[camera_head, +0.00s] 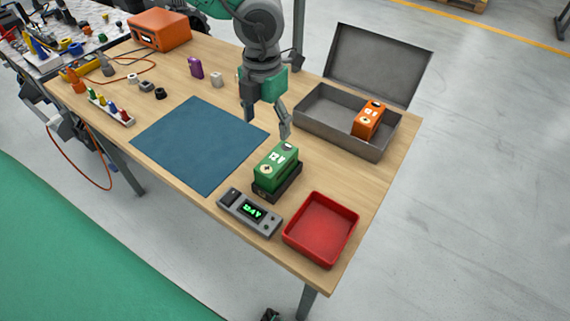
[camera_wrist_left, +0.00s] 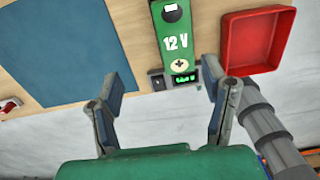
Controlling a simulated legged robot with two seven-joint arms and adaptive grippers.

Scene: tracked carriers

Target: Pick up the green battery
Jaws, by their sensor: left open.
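The green battery (camera_head: 277,166), marked 12 V, sits upright on a black holder (camera_head: 285,188) near the front of the table. In the left wrist view the green battery (camera_wrist_left: 174,38) shows beyond the fingertips, between them sideways. My left gripper (camera_head: 267,121) is open and empty, above the table behind the battery and apart from it. Its two fingers also show in the left wrist view (camera_wrist_left: 162,90). A grey meter (camera_head: 249,212) with a lit green display stands in front of the battery. My right gripper is not in view.
A red tray (camera_head: 321,229) lies right of the battery. An open grey case (camera_head: 346,133) holds an orange battery (camera_head: 369,119) at the back right. A blue mat (camera_head: 200,144) lies left. An orange box (camera_head: 158,31) and a purple item (camera_head: 196,67) stand farther back.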

